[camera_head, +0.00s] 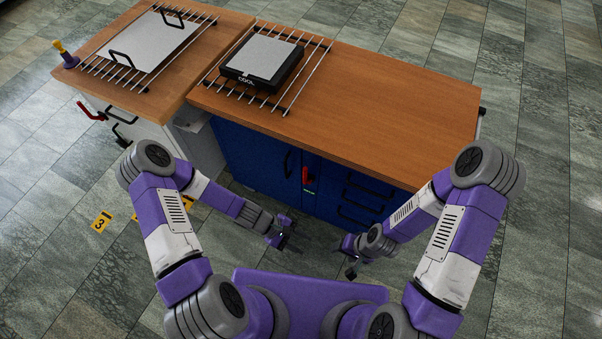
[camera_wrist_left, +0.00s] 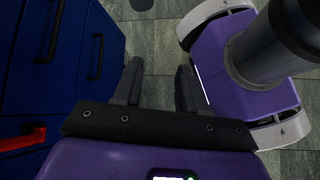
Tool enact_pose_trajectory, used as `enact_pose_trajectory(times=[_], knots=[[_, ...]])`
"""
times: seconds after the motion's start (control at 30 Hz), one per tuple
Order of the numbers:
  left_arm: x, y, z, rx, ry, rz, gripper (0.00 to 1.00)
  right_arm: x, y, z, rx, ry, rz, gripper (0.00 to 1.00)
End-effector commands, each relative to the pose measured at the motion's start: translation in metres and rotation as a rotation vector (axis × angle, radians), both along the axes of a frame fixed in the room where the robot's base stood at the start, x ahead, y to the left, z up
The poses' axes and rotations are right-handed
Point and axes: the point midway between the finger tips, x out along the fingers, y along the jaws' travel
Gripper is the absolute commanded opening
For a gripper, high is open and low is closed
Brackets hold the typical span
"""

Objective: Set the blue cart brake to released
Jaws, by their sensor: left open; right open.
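The blue cart (camera_head: 250,158) stands in front of me under a wooden top. A small red lever (camera_head: 305,175) sits on its front, beside a dark vertical handle, with a small green mark below it. I take this lever to be the brake; its setting cannot be read surely. The red lever also shows at the left edge of the left wrist view (camera_wrist_left: 22,140). My left gripper (camera_head: 285,238) is open and empty, low in front of the cart and apart from the lever; its fingers show in the wrist view (camera_wrist_left: 158,88). My right gripper (camera_head: 350,262) is open and empty, further right.
A white cart (camera_head: 200,150) with a red handle (camera_head: 90,112) adjoins on the left. A rack (camera_head: 290,95) with a dark, light-topped block (camera_head: 262,62) is on the blue cart's top. A yellow marker (camera_head: 102,221) lies on the floor. The right half of the top is clear.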

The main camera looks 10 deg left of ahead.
Motion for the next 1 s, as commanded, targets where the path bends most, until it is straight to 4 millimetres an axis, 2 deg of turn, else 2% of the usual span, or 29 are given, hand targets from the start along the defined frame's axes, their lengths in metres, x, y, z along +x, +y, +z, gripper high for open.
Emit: enact_pose_trajectory(times=[0.03,0.13,0.2,0.33,0.43,0.53,1.0], knots=[[0.023,-0.005,-0.004,-0.117,0.07,0.149,0.41,0.0,0.0,-0.013,0.0,0.0,0.0,0.62],[0.075,-0.004,0.01,-0.351,0.157,0.413,0.41,0.0,0.0,-0.024,0.0,0.0,0.0,0.62],[0.112,0.01,0.022,-0.497,0.183,0.575,0.41,0.0,0.0,-0.03,0.0,0.0,0.0,0.62],[0.161,0.045,0.038,-0.7,0.188,0.796,0.41,0.0,0.0,-0.037,0.0,0.0,0.001,0.62],[0.18,0.064,0.044,-0.783,0.181,0.885,0.41,0.0,0.0,-0.039,0.0,0.0,0.001,0.62],[0.191,0.068,0.047,-0.815,0.176,0.918,0.41,0.0,0.0,-0.041,0.0,0.0,0.001,0.62],[0.229,0.017,0.047,-0.812,0.179,0.914,0.41,0.0,0.0,-0.057,0.0,0.0,0.001,0.62]])
